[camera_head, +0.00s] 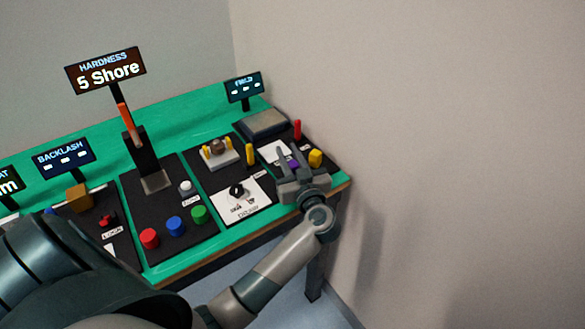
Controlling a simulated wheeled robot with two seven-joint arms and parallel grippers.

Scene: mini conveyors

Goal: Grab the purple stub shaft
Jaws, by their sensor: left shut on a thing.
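The purple stub shaft (293,164) shows as a small purple patch at the right end of the green table. My left gripper (290,158) reaches over the table's right end and is shut on the purple stub shaft. The fingers and palm hide most of the shaft, so I cannot tell whether it still touches the surface below. My right gripper is not in view.
A yellow block (315,158) and a red post (297,129) stand close to the gripper. A yellow post (249,155) stands to its left. Red (149,238), blue (175,226) and green (199,214) buttons sit nearer the front. A plain wall rises on the right.

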